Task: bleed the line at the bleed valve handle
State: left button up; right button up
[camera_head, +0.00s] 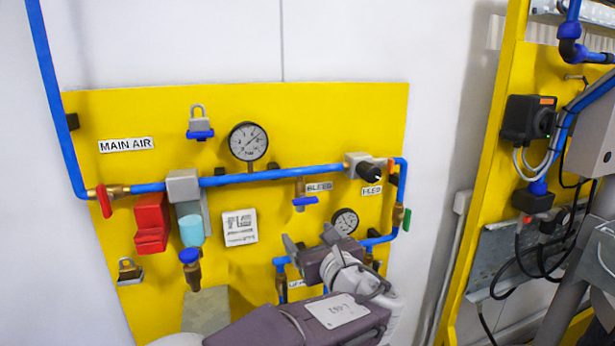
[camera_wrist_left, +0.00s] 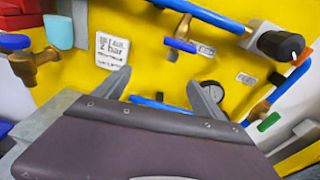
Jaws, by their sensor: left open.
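The bleed valve handle (camera_head: 305,202) is a small blue lever on a brass stub under the blue pipe, beside a label reading BLEED (camera_head: 319,187). In the left wrist view the blue handle (camera_wrist_left: 180,45) shows above and beyond my fingers, near the top middle. My left gripper (camera_head: 308,234) is open and empty, just below the handle in the head view and apart from it. Its two fingers (camera_wrist_left: 162,86) are spread wide in the wrist view, with yellow board showing between them. My right gripper is not in view.
The yellow board (camera_head: 240,103) carries a large gauge (camera_head: 248,142), a small gauge (camera_head: 345,221) close to my gripper, a red lever (camera_head: 104,200), a green handle (camera_head: 407,219), and a black knob (camera_head: 371,172). A blue pipe (camera_head: 270,176) crosses above the handle. A second panel stands right.

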pick_arm(q)
jog(key=m+t, duration=0.1)
jog(key=t, duration=0.1)
send_near(307, 201)
jog(key=p+x, duration=0.3)
jog(key=x, duration=0.5)
jog(key=shift+w+a+r+p, duration=0.2)
jog(key=shift+w+p, duration=0.1)
jog(key=shift+p, duration=0.1)
jog(key=shift+w+a+f, duration=0.1)
jog(key=shift+w+f, duration=0.05)
jog(key=shift+w, duration=0.25)
jog(key=c, duration=1.4)
jog(key=shift+o, duration=0.2)
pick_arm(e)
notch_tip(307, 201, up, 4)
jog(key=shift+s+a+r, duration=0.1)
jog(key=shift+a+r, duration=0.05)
